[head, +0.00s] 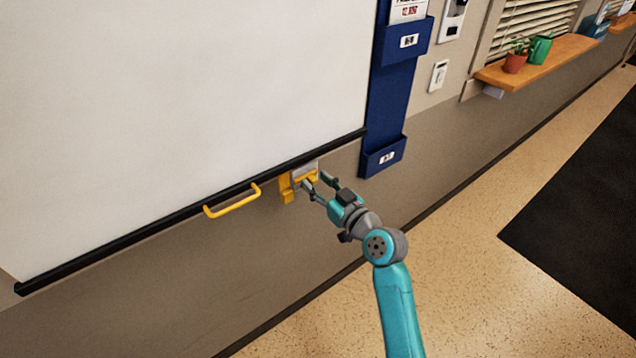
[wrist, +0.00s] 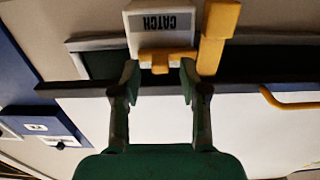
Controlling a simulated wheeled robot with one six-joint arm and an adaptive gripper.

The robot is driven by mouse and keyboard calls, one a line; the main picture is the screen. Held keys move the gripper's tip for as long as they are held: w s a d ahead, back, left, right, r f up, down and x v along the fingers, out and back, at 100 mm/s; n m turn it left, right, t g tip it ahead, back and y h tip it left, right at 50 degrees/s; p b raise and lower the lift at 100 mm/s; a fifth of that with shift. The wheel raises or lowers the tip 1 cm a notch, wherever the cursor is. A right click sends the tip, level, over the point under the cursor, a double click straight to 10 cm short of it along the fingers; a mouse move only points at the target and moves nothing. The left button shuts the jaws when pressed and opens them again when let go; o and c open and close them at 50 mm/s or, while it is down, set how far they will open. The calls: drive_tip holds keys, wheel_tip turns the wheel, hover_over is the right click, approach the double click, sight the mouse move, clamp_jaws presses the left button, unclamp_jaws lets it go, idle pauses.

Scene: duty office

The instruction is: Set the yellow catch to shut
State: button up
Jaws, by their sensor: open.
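The yellow catch (head: 288,188) is on the wall just under the black bottom bar of the white screen. The plate reads "CATCH" upside down. In the wrist view, the fingertips (wrist: 158,78) lie to either side of the crosspiece's end. I cannot tell whether they touch it.
A yellow handle (head: 232,202) sticks out from the bar left of the catch. The white screen (head: 180,90) fills the upper left. A blue wall pocket (head: 384,157) hangs to the right. The speckled floor (head: 470,260) is clear.

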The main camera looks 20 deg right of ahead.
sight(297, 182)
drive_tip(key=shift+w+a, duration=0.1)
drive_tip(key=shift+w, duration=0.05)
drive_tip(key=shift+c, duration=0.3)
clamp_jaws()
drive_tip(key=shift+s+a, duration=0.3)
drive_tip(key=shift+a, duration=0.55)
drive_tip(key=shift+s+a, duration=0.25)
drive_tip(key=shift+a, duration=0.6)
drive_tip(key=shift+o, duration=0.3)
unclamp_jaws()
drive_tip(key=shift+a, duration=0.15)
